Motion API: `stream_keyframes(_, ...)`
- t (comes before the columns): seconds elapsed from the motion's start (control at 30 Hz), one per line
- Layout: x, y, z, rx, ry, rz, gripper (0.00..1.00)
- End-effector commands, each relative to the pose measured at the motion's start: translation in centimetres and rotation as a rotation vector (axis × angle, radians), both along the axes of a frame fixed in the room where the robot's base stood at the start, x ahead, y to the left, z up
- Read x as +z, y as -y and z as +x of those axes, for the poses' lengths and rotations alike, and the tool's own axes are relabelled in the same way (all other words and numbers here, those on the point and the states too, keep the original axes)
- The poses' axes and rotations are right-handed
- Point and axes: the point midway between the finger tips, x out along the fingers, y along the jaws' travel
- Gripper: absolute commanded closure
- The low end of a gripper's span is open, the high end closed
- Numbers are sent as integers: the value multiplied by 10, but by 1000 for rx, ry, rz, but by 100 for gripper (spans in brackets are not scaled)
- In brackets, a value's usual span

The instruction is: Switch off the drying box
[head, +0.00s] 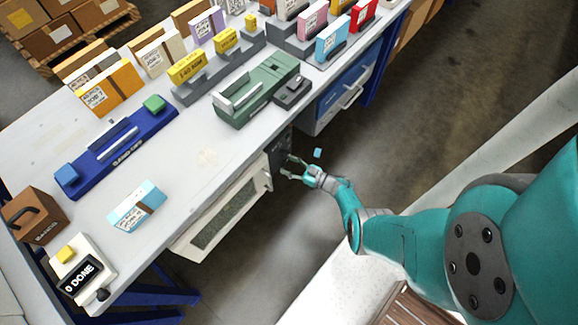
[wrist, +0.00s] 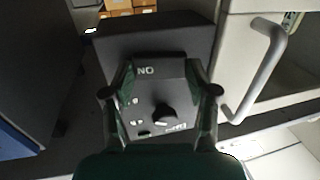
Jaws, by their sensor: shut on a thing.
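The drying box (head: 222,212) hangs under the near edge of the table, with a pale front, a dark mesh window and a handle. Its dark control box (head: 281,147) is at its right end. In the wrist view the control box (wrist: 155,38) fills the middle, with a panel lettered "ON", seen upside down, and a black knob (wrist: 165,114) with a pale mark. My gripper (head: 292,170) is at the control box; in the wrist view its fingers (wrist: 160,92) stand either side of the knob. It is shut on the knob, though the contact itself is hard to see.
The drying box's handle (wrist: 268,70) sticks out right of my gripper in the wrist view. A blue drawer (head: 345,92) lies beyond the control box in the head view. The tabletop holds a blue plotter (head: 117,148), a green device (head: 258,92) and several small boxes. Floor beside the table is clear.

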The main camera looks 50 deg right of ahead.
Motion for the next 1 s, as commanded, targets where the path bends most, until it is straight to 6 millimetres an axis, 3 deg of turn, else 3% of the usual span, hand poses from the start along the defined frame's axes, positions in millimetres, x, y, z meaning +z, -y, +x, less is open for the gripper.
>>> stream_keyframes(0.37,1,1,0,17,0,0,77)
stream_keyframes(0.4,1,1,0,17,1,0,39)
stream_keyframes(0.5,1,1,0,16,1,0,17)
stream_keyframes(0.83,0,1,-1,16,0,1,17)
stream_keyframes(1.0,0,5,-13,12,1,0,17)
